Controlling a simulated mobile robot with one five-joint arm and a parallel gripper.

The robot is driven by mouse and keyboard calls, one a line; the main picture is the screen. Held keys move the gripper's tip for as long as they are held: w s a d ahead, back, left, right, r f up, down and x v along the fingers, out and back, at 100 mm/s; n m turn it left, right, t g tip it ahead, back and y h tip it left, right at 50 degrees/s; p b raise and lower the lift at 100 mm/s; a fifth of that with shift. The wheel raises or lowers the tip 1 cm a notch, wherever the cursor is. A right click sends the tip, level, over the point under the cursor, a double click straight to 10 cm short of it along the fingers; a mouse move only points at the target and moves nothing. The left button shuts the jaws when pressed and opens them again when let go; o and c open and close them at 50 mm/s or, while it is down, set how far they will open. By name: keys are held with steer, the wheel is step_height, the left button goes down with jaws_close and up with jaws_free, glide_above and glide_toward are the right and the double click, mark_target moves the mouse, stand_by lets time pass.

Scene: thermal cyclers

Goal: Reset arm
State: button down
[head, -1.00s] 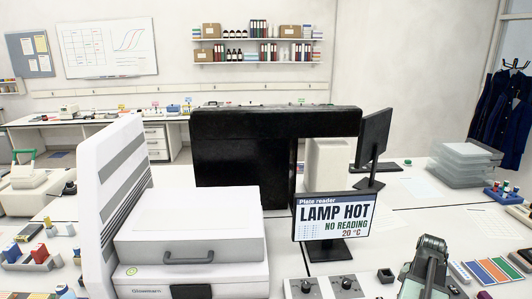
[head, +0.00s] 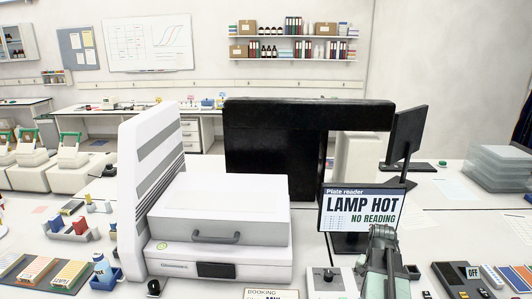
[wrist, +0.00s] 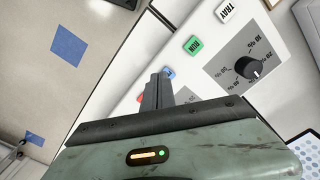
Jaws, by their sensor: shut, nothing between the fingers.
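My gripper (wrist: 160,88) shows in the wrist view with its two dark fingers together and nothing between them. It is over a white control panel (wrist: 205,85) with a green RUN button (wrist: 193,45), a white TRAY button (wrist: 227,9) and a black knob (wrist: 253,67). A blue button (wrist: 169,73) is partly hidden by the fingers. In the head view my arm (head: 385,265) stands at the lower right, in front of the plate reader screen (head: 360,205). The screen reads LAMP HOT, NO READING. I cannot tell whether the fingers touch the panel.
A white lidded instrument (head: 220,255) stands left of the screen, with a tall black unit (head: 270,150) behind. A black monitor (head: 407,135) and stacked clear boxes (head: 497,168) are to the right. Racks (head: 70,228) and trays (head: 55,275) fill the left bench.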

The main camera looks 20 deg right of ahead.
steer(key=w+a+f+n+b, duration=0.1)
steer(key=w+a, duration=0.1)
steer(key=a, duration=0.4)
steer(key=w+a+f+n+b, duration=0.1)
steer(key=w+a+n, duration=0.1)
steer(key=a, duration=0.5)
steer(key=w+a+f+n+b, duration=0.1)
steer(key=w+a+f+n, duration=0.1)
steer(key=a, duration=0.5)
steer(key=shift+w+a+f, duration=0.1)
steer(key=shift+w+a, duration=0.1)
steer(key=shift+w, duration=0.3)
steer(key=a+n, duration=0.1)
steer(key=a, duration=0.2)
steer(key=a+f+n+b, duration=0.1)
steer(key=a, duration=0.2)
steer(key=a+n, duration=0.1)
steer(key=a, duration=0.3)
steer(key=shift+f+b, duration=0.15)
steer(key=shift+b, duration=0.2)
steer(key=a+n, duration=0.1)
steer(key=s+a, duration=0.1)
steer(key=a+n, duration=0.1)
steer(key=shift+s+a+f+n, duration=0.1)
steer(key=shift+s+a+n, duration=0.2)
steer(key=shift+s, duration=0.05)
steer(key=shift+w+n, duration=0.15)
steer(key=shift+n, duration=0.15)
